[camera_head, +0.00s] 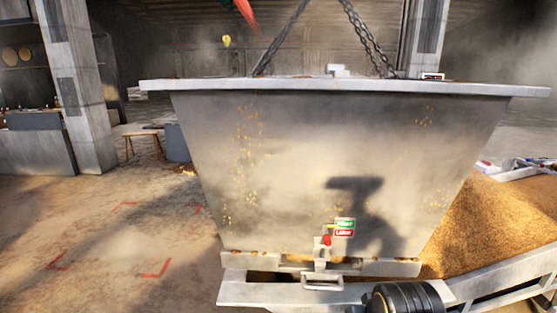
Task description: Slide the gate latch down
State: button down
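A large grey metal hopper (300,150) hangs from chains in the middle of the view. Low on its front is a small latch with a red grip (326,240). The latch sits just left of a label plate (344,227), green on top and red below. Under the latch is a metal bracket with a flat handle (322,282) at the hopper's bottom edge. The latch is too small for its exact setting to be told. My gripper is not in view.
A metal conveyor frame (500,283) runs below the hopper to the right. A dark ribbed cylinder (404,298) is at the bottom edge. A grain heap (500,225) lies at right. The left floor, with red corner marks (156,269), is clear.

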aim_at(326, 241)
jog(key=z, duration=0.05)
jog(key=k, duration=0.6)
jog(key=u, duration=0.8)
jog(key=i, duration=1.4)
jog(key=z, duration=0.5)
